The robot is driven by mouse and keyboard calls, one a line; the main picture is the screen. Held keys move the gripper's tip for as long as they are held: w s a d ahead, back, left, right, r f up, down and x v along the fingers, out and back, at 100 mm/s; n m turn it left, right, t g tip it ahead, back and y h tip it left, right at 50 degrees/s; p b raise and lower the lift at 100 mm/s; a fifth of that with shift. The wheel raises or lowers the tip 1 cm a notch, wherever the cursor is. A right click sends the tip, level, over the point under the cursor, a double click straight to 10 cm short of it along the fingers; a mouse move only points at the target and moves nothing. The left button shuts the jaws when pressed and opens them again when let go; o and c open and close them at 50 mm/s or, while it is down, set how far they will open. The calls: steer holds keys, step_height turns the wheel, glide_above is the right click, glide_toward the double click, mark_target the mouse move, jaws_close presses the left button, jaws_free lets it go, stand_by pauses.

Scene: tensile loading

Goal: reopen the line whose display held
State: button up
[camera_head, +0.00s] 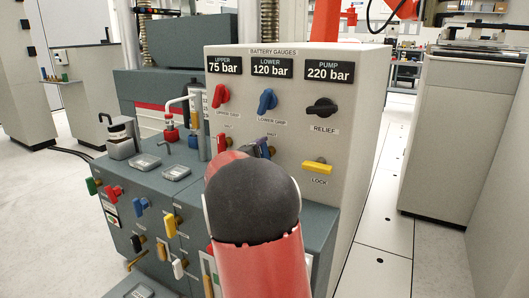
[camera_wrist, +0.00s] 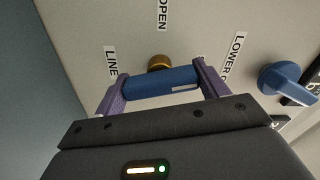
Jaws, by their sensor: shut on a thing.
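The panel (camera_head: 350,110), headed BATTERY GAUGES, has three displays: UPPER 75 bar (camera_head: 224,65), LOWER 120 bar (camera_head: 272,67) and PUMP 220 bar (camera_head: 329,71). In the wrist view my gripper (camera_wrist: 160,84) is shut on a blue lever handle (camera_wrist: 150,83), one purple finger at each end. A brass stem (camera_wrist: 159,62) shows behind the handle. OPEN and LINE labels are nearby. In the head view the gripper and this lever are mostly hidden behind my arm. A red lever (camera_head: 222,142) stands just left of them.
Above are a red UPPER GRIP knob (camera_head: 221,95), a blue LOWER GRIP knob (camera_head: 267,101) and a black RELIEF knob (camera_head: 321,107). A yellow LOCK lever (camera_head: 317,167) is to the right. Several coloured valves line the grey cabinet (camera_head: 150,185) at left.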

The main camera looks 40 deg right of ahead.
steer(key=n+p, duration=0.3)
steer(key=n, duration=0.1)
steer(key=shift+r+n, duration=0.15)
steer(key=shift+n, duration=0.25)
steer(key=n+p, duration=0.3)
steer(key=shift+n+p, duration=0.3)
steer(key=n+p, duration=0.2)
steer(key=n, duration=0.1)
steer(key=shift+p, duration=0.4)
steer(key=shift+f+n+p, duration=0.2)
steer(key=shift+n+p, duration=0.9)
steer(key=shift+n, duration=0.6)
steer(key=o, duration=1)
steer(key=shift+b+v, duration=0.3)
steer(key=shift+v, duration=3.65)
